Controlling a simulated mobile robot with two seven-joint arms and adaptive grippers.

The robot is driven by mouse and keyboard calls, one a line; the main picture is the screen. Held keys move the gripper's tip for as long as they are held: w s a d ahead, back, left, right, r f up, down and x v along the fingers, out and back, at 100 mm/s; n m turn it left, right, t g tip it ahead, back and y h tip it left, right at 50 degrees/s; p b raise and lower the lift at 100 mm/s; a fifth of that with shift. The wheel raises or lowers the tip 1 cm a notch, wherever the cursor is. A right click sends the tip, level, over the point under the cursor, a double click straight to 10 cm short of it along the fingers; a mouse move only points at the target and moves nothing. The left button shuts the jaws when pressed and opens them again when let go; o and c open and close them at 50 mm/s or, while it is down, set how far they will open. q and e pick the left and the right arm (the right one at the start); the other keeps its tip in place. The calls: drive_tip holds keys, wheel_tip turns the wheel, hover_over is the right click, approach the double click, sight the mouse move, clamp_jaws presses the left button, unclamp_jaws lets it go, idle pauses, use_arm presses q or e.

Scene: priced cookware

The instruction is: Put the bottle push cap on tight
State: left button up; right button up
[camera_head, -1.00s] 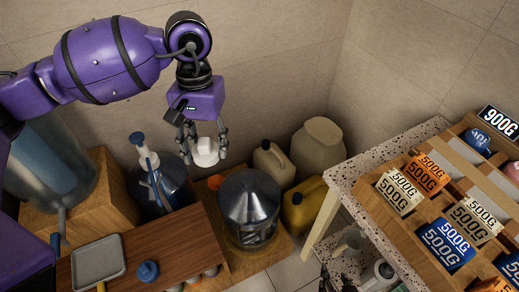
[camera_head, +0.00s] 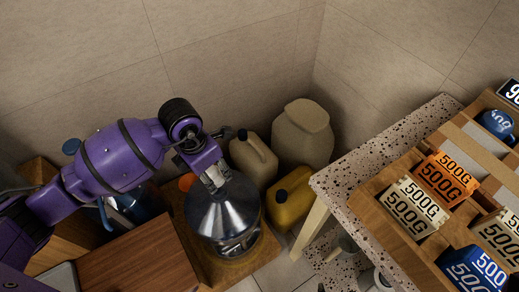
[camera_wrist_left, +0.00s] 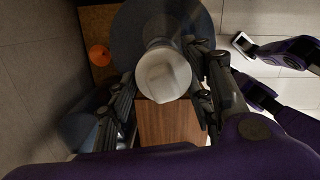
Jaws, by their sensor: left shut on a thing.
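The white push cap (camera_wrist_left: 163,76) is held between the fingers of my left gripper (camera_wrist_left: 160,95), as the left wrist view shows. In the head view my left gripper (camera_head: 214,178) is over the top of the big clear bottle (camera_head: 222,212), which has a shiny domed shoulder and stands upright. The gripper hides the bottle's neck and nearly all of the cap there. I cannot tell whether the cap touches the neck. In the left wrist view the bottle (camera_wrist_left: 135,30) is a dark round shape behind the cap.
A beige jug (camera_head: 253,158), a larger beige canister (camera_head: 302,135) and a yellow canister (camera_head: 290,197) stand close behind and right of the bottle. A speckled counter (camera_head: 352,175) with price blocks is further right. A brown wooden board (camera_head: 140,262) lies at front left.

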sight(215, 183)
use_arm(q)
drive_tip(key=shift+w+a+f+n, duration=0.1)
drive_tip(key=shift+w+f+n, duration=0.05)
drive_tip(key=shift+f+n, duration=0.65)
drive_tip(key=shift+r, duration=0.2)
use_arm(e)
drive_tip(key=shift+w+f, duration=0.1)
drive_tip(key=shift+w, duration=0.1)
drive_tip(key=shift+s, duration=0.1)
use_arm(q)
drive_tip(key=shift+f+b, duration=0.8)
drive_tip(key=shift+f, duration=0.65)
drive_tip(key=shift+f+b, duration=0.35)
drive_tip(key=shift+f, duration=0.5)
use_arm(e)
drive_tip(key=shift+s+f, duration=0.2)
drive_tip(key=shift+f, duration=0.95)
drive_tip(key=shift+s+r, duration=0.1)
drive_tip(key=shift+r, duration=0.05)
use_arm(q)
drive_tip(key=shift+f+b, duration=0.3)
drive_tip(key=shift+f, duration=0.45)
use_arm(e)
drive_tip(key=shift+s+f, duration=0.2)
drive_tip(key=shift+f, duration=0.3)
